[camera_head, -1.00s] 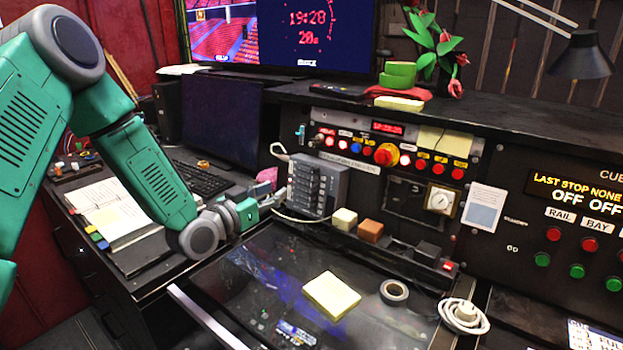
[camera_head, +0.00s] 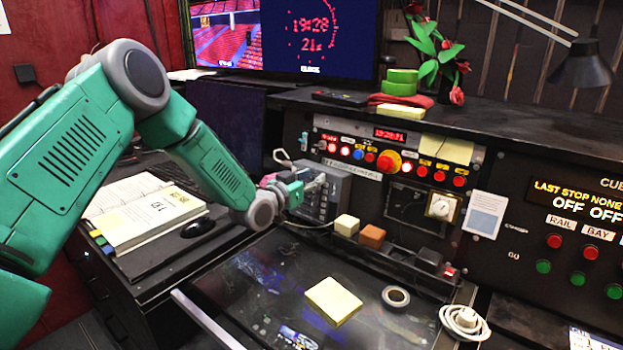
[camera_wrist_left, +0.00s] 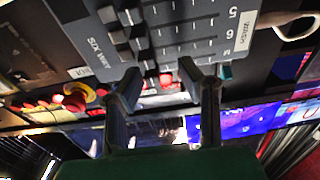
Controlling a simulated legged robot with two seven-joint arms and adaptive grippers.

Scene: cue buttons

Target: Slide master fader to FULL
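A grey fader box (camera_head: 338,190) stands on the desk against the console. In the left wrist view its face (camera_wrist_left: 190,30) shows several dark fader caps (camera_wrist_left: 122,35) and slots, with labels that seem to read "SIX" and "WASH". A small teal piece (camera_wrist_left: 225,71) shows past the box edge. I cannot tell which piece is the master fader. My left gripper (camera_head: 318,184) is in front of the box and hides part of it. In the left wrist view its two fingers (camera_wrist_left: 159,73) are apart with nothing gripped between them; contact with a cap cannot be told. My right gripper is not in view.
Console buttons and a red mushroom button (camera_head: 387,160) sit behind the box. A cream block (camera_head: 346,224) and an orange block (camera_head: 372,236) stand to its right. A yellow pad (camera_head: 333,301) and a tape roll (camera_head: 396,296) lie on the dark glass top. An open book (camera_head: 150,215) lies left.

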